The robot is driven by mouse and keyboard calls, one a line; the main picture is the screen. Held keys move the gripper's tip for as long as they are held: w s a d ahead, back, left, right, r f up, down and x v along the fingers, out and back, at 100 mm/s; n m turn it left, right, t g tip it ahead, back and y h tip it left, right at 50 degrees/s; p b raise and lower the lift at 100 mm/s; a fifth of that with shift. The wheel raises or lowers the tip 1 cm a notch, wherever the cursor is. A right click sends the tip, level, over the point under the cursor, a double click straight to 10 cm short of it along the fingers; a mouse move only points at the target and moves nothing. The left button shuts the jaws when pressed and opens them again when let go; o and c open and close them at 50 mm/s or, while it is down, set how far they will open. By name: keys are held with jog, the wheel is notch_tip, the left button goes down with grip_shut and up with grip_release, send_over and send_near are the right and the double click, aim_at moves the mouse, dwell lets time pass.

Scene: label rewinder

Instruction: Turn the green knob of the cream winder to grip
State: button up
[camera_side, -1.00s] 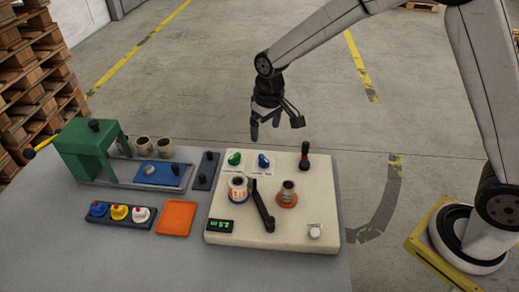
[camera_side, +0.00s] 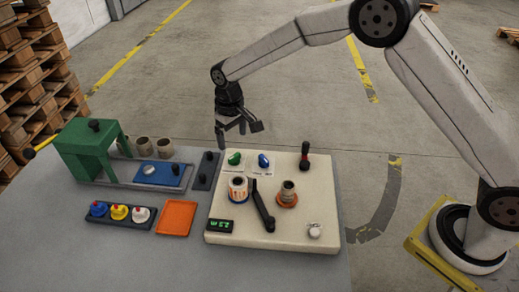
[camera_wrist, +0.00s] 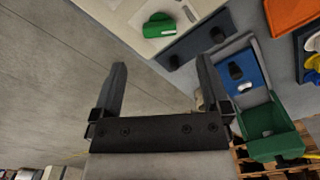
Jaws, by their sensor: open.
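The cream winder (camera_side: 255,225) is a flat cream box on the grey table. Its green knob (camera_side: 234,158) sits near its back left corner, and the knob also shows at the top of the wrist view (camera_wrist: 159,25). A blue knob (camera_side: 264,160) stands just right of it. My gripper (camera_side: 231,143) is open and empty, pointing down above and behind the winder's back left corner. In the wrist view its two fingers (camera_wrist: 160,80) are spread apart, with the green knob beyond the tips. The marks beside the knob are too small to read.
To the left are a dark slab with black knobs (camera_side: 206,170), a green press (camera_side: 87,150), an orange tray (camera_side: 175,218) and coloured bottles.

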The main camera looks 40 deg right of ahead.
aim_at(234, 156)
jog(key=shift+f, duration=3.45)
jog(key=c, duration=1.3)
jog(key=shift+n, duration=0.3)
jog(key=n, duration=0.6)
jog(key=shift+n, duration=0.3)
jog(key=n, duration=0.6)
jog(key=shift+n, duration=0.4)
jog(key=o, duration=1.3)
